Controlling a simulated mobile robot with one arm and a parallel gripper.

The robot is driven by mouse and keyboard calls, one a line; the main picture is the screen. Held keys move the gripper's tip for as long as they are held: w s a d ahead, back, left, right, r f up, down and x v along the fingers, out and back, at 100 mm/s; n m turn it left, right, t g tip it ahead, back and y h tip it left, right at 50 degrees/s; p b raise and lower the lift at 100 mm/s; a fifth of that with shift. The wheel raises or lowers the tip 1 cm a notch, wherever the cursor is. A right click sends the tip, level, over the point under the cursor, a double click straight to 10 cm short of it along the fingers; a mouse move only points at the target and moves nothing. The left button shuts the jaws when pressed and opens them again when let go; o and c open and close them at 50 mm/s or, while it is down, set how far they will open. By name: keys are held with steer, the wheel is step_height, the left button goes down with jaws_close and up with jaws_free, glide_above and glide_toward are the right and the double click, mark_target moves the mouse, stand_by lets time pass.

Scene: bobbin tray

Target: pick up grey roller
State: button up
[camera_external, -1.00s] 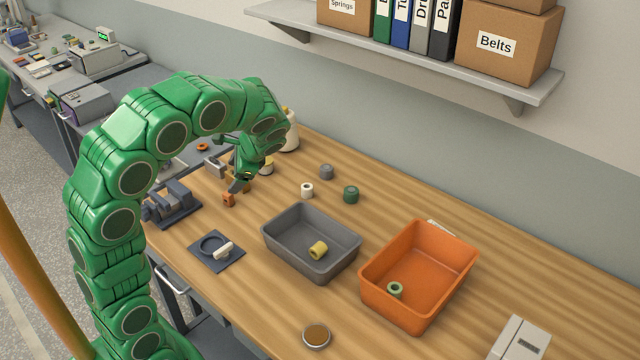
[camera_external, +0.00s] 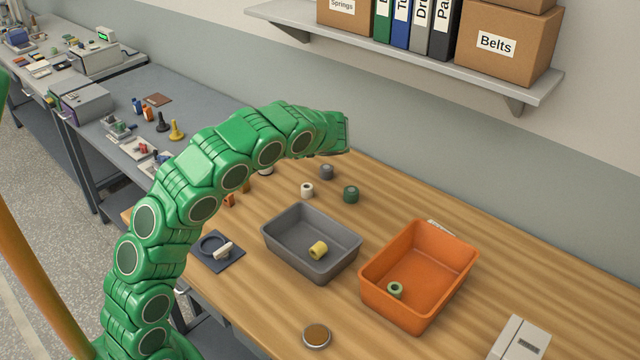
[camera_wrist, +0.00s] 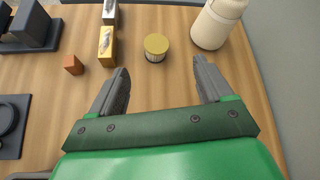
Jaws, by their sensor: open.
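The grey roller (camera_external: 327,172) stands on the wooden table near its back edge, just below my arm's end in the external view. It is not seen in the wrist view. My gripper (camera_wrist: 160,70) is open in the wrist view, with nothing between its two dark fingers but bare wood. In the external view my arm's end is raised above the back of the table, and its fingers cannot be made out.
A white roller (camera_external: 307,190) and a green roller (camera_external: 351,194) stand near the grey one. The grey bin (camera_external: 283,262) holds a yellow roller; the orange bin (camera_external: 376,309) holds a green one. A cream bottle (camera_wrist: 217,22) and a yellow-topped jar (camera_wrist: 156,46) stand beyond my fingers.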

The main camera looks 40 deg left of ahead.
mark_target(324, 167)
steer(key=w+d+f+m+t, duration=0.1)
steer(key=w+f+m, duration=0.1)
steer(key=w, duration=0.2)
steer(key=w+d+f+m+t, duration=0.1)
steer(key=w+f+m, duration=0.1)
steer(key=w+f, duration=0.1)
steer(key=w+d+f+m+t+y, duration=0.1)
steer(key=w+f+m, duration=0.1)
steer(key=w, duration=0.4)
steer(key=shift+w+d+f, duration=0.1)
steer(key=shift+d+f, duration=0.15)
steer(key=shift+f, duration=0.15)
steer(key=shift+w+f, duration=0.1)
steer(key=shift+f, duration=2)
step_height(324, 167, down, 3)
steer(key=shift+f, duration=0.15)
steer(key=shift+r+x, duration=0.2)
steer(key=shift+x, duration=1.2)
steer(key=shift+a, duration=0.1)
steer(key=c, duration=1.1)
